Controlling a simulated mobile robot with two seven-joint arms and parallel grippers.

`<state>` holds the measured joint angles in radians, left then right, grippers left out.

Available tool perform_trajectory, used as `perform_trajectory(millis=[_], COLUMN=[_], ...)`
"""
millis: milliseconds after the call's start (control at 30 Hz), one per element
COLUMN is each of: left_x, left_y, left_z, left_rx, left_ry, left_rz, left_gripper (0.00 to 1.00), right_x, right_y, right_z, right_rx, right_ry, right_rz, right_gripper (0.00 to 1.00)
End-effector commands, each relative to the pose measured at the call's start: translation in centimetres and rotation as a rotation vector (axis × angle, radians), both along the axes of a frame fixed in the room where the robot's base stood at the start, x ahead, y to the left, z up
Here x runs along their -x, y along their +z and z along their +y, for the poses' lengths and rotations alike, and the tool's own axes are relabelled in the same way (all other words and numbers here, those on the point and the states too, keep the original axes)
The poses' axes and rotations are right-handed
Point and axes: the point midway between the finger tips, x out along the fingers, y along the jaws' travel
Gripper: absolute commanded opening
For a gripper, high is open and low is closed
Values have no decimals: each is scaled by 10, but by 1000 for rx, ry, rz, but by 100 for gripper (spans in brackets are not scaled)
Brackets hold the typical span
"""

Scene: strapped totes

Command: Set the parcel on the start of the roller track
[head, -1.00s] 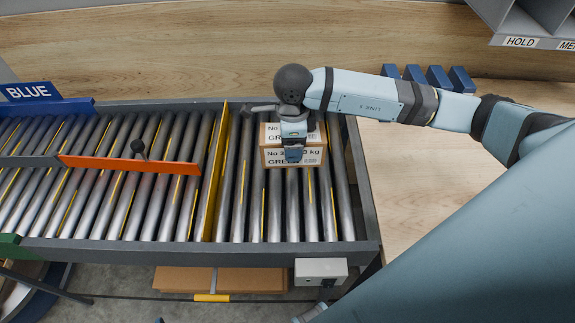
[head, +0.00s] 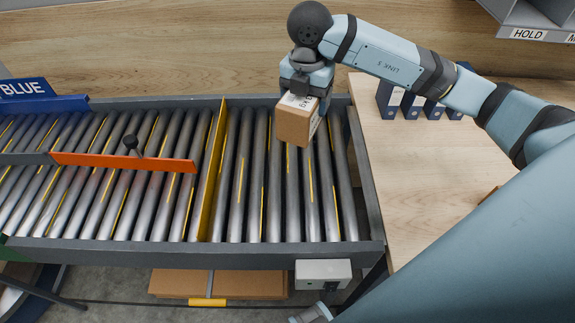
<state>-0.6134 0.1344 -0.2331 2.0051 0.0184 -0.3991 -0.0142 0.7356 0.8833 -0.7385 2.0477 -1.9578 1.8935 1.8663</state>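The parcel (head: 296,123) is a small brown cardboard box with a white label on its top. It hangs tilted at the far side of the roller track's right end, its plain brown side facing me. My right gripper (head: 308,86) is at its far upper part with fingers on either side, shut on it. I cannot tell whether the parcel's lower edge touches the rollers. The roller track (head: 262,195) has grey metal rollers with yellow streaks, and its section right of the yellow bar is otherwise empty.
A yellow bar (head: 213,170) crosses the track left of the parcel. An orange diverter (head: 125,163) lies farther left, near a blue sign (head: 24,88). Several blue upright holders (head: 412,105) stand on the wooden table (head: 410,170) at right. A grey control box (head: 323,272) hangs at the front.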

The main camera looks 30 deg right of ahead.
Motion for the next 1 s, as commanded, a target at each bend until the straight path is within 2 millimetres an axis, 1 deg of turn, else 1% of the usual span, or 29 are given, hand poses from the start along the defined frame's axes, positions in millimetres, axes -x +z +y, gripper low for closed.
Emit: perform_trajectory(millis=[100,400,533,700,767,833,1000], left_x=[0,0,-1,-1,-1,-1,-1], left_y=[-7,-19,-22,-24,-28,-38,-71], left_z=[0,-1,-1,-1,-1,-1,-4], left_rx=[1,2,3,5,6,9,26], left_ry=[1,1,0,0,1,3,13], left_rz=[1,5,4,4,5,9,38], left_gripper=[43,43,43,43,43,43,43], right_x=[0,4,5,7,7,7,7], right_y=[7,28,35,39,35,25,-12], right_z=[-5,-16,-19,-22,-22,-22,-22], right_rx=[1,5,8,8,8,8,8], right_ry=[-233,-809,-988,-1116,-1135,-1144,-1144], right_rz=[-4,-6,-6,-8,-7,-7,-7], right_gripper=[41,41,41,41,41,41,41])
